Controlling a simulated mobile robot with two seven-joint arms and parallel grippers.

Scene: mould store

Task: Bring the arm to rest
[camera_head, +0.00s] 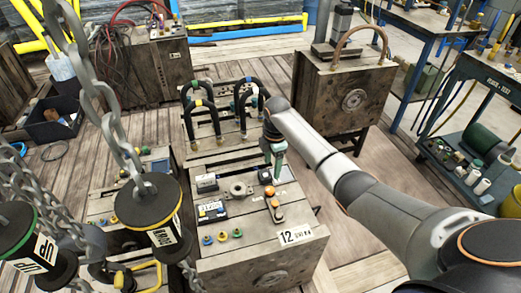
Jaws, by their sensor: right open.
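My right arm reaches in from the right, and its gripper (277,172) points down over the top of the mould block marked 12 (250,251). The gripper is open, and its fingers look small and partly hidden by the wrist. I cannot tell whether the fingers touch anything. My left gripper is not in view.
Chains with hanging pendants (150,215) fill the left foreground. Black hoses (216,108) loop up behind the block. Another mould (338,92) with a curved handle stands behind my arm. Carts (484,80) line the right. Wooden floor (360,165) shows between.

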